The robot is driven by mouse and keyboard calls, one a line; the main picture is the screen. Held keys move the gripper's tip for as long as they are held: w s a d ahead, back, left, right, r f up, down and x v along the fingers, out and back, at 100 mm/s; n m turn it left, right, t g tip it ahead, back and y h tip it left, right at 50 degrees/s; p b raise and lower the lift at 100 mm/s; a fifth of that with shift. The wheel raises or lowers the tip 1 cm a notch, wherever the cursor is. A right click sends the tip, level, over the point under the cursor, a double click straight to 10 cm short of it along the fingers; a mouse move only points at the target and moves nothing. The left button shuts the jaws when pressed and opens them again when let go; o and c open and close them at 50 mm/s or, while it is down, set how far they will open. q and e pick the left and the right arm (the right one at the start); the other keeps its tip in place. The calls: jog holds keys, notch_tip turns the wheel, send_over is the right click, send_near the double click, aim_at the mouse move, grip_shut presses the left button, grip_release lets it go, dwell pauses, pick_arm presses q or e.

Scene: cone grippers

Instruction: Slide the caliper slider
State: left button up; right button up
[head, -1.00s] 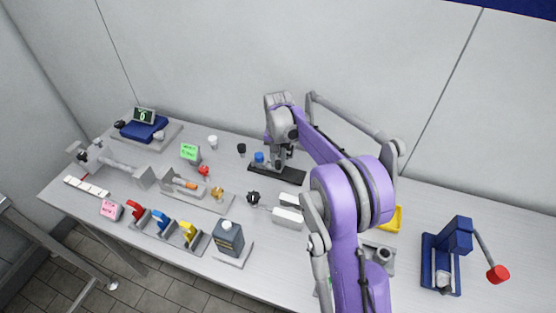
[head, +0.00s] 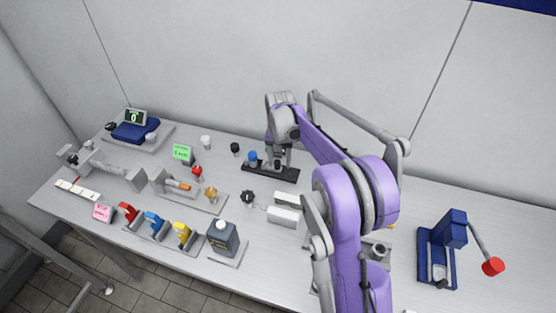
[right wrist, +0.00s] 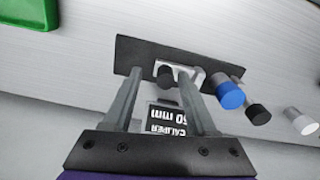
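The caliper stands on a black base plate (head: 284,174) near the back of the bench, partly hidden by my right gripper. In the right wrist view its plate (right wrist: 135,55), a light grey jaw piece (right wrist: 190,70) with a dark round part, and a label reading "CALIPER" and "50 mm" (right wrist: 165,120) show. My right gripper (head: 278,158) is over the plate. In the right wrist view its fingers (right wrist: 160,80) are apart, with the dark round part between their tips; contact cannot be told. A blue-capped piece (right wrist: 230,95) is beside the right finger. My left gripper is not in view.
A black cup (head: 235,148) and a white cup (head: 206,142) stand left of the plate. A black knob (head: 248,197) and white blocks (head: 284,217) are in front. A blue press (head: 446,242) with a red-knobbed lever stands far right. A wall rises behind.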

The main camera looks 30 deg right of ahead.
aim_at(279, 163)
jog(key=shift+w, duration=0.1)
notch_tip(279, 163, up, 11)
dwell(0.6)
jog(key=shift+f, duration=0.15)
jog(key=s+a+n+t, duration=0.3)
jog(key=s+a+n, duration=0.1)
jog(key=s+a, duration=0.8)
jog(key=s+a+f+n, duration=0.1)
jog(key=s+f, duration=0.1)
jog(key=s, duration=0.3)
jog(key=s+a+f+n+t, duration=0.1)
jog(key=s+a+f, duration=0.1)
jog(key=s, duration=0.3)
jog(key=s+a+f+n+t, duration=0.1)
jog(key=s+f+n, duration=0.1)
jog(key=s, duration=0.3)
jog(key=shift+a+f, duration=0.35)
jog(key=shift+f, duration=0.5)
jog(key=shift+w, duration=0.1)
